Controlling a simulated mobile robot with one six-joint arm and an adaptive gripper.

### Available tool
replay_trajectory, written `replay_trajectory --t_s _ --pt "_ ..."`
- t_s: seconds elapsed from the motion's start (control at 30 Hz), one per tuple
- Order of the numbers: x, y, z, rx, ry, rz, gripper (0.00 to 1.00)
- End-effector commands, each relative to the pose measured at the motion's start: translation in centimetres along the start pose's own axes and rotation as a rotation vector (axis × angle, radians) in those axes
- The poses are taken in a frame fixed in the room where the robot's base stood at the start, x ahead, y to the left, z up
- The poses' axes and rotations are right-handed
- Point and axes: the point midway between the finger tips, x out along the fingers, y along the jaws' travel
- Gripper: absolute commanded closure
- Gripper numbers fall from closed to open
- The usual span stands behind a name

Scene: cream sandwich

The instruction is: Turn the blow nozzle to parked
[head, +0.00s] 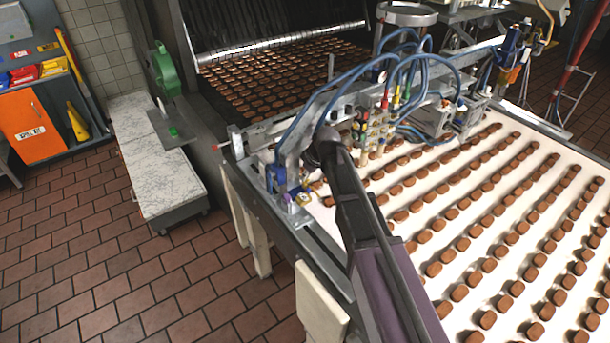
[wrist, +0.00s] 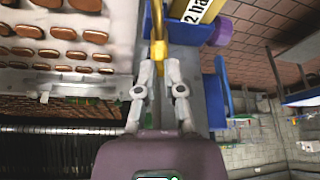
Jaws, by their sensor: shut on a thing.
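In the wrist view my gripper (wrist: 159,68) has its two pale grey fingers closed on the blow nozzle (wrist: 158,25), a thin brass-coloured tube. The fingers meet at its wider brass part, and the tube runs on to the top edge of the picture. Which way the nozzle points relative to its parked position cannot be told. In the head view my arm reaches to the near left corner of the conveyor. My fingers and the nozzle are not clear there.
Beside the nozzle are a blue body with a yellow label (wrist: 197,10) and a purple knob (wrist: 221,32). Rows of brown biscuits lie on the white conveyor (head: 425,268). Blue hoses (head: 350,72) loop above the depositor. Open tiled floor (head: 150,285) lies left.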

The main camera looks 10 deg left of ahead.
Motion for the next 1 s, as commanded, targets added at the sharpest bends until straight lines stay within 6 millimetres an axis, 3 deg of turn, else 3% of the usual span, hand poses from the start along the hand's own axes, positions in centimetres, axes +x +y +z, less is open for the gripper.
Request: replay_trajectory --t_s 0.57,0.6,0.73,1.0 --pt "0.0 0.06 0.02 0.0 -0.001 0.002 1.0" --pt "0.01 0.05 0.01 0.0 -0.001 0.002 0.86" --pt "0.0 0.04 0.01 0.0 -0.001 0.001 0.47" --pt "0.01 -0.01 -0.01 -0.001 0.0 0.0 0.46"
